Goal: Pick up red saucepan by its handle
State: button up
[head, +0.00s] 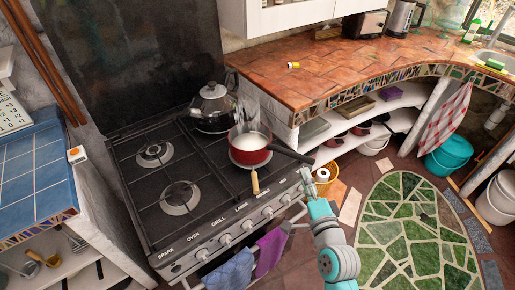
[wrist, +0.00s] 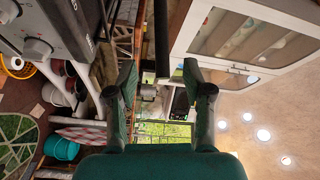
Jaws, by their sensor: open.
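My gripper (head: 306,180) is in front of and just below the handle's end in the head view. In the wrist view, my gripper (wrist: 162,88) has its two fingers wide apart, with nothing held. A straight dark bar (wrist: 162,40), which looks like the handle, runs down from the top between the fingers. I cannot tell its exact depth from them.
A kettle (head: 213,108) stands behind the saucepan. A light wooden handle (head: 255,182) sticks out in front of the pan. Cloths (head: 270,250) hang on the stove front. The tiled counter (head: 300,80) is to the right, with shelves below. A green mosaic (head: 410,235) lies on the floor.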

aim_at(300, 159)
jog(key=shift+w+a+r, duration=0.1)
jog(key=shift+w+a, duration=0.15)
jog(key=shift+w, duration=1.25)
jog(key=shift+w+a+r, duration=0.1)
jog(key=shift+w+a, duration=0.15)
jog(key=shift+w, duration=1.3)
jog(key=shift+w+a+r, duration=0.1)
jog(key=shift+w+a, duration=0.15)
jog(key=shift+w, duration=1.25)
grip_shut()
jog(key=shift+r, duration=0.2)
